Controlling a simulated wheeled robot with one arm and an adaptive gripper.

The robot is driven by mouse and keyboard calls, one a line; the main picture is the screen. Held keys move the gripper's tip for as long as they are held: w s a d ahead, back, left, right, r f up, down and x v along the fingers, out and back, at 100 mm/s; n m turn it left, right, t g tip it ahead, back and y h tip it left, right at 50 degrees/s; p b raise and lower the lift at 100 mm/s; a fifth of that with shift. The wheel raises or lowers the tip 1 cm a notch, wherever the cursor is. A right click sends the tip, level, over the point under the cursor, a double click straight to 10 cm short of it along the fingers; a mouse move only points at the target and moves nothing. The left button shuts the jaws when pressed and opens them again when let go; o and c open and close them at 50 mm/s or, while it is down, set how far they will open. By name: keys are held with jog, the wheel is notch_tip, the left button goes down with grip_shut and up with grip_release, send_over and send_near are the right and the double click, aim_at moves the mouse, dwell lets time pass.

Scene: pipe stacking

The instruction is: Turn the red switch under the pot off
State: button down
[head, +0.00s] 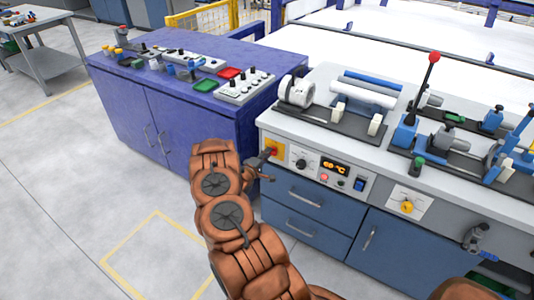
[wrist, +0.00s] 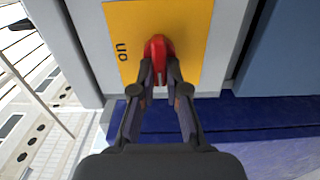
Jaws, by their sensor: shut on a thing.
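The red switch (wrist: 158,50) sits on a yellow plate (wrist: 198,22) in the wrist view, with the word "on" printed beside it. My gripper (wrist: 160,80) is shut on the switch, its two dark fingers on either side of the switch's lower part. In the head view my gripper (head: 266,158) is at the left end of the workbench front, at the yellow plate (head: 273,148). The switch itself is mostly hidden there. The pot cannot be clearly made out; a white round fixture (head: 297,91) stands on the bench above the plate.
A purple cabinet (head: 165,100) with control boxes stands close at the left. A yellow knob (head: 407,206) is further right. The floor in front is clear.

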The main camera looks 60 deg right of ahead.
jog(key=shift+d+r, duration=0.2)
jog(key=shift+r, duration=0.05)
jog(key=c, duration=1.2)
grip_release()
jog(key=shift+f, duration=0.15)
jog(key=shift+a, duration=0.1)
jog(key=a, duration=1.2)
jog(key=shift+s, duration=0.25)
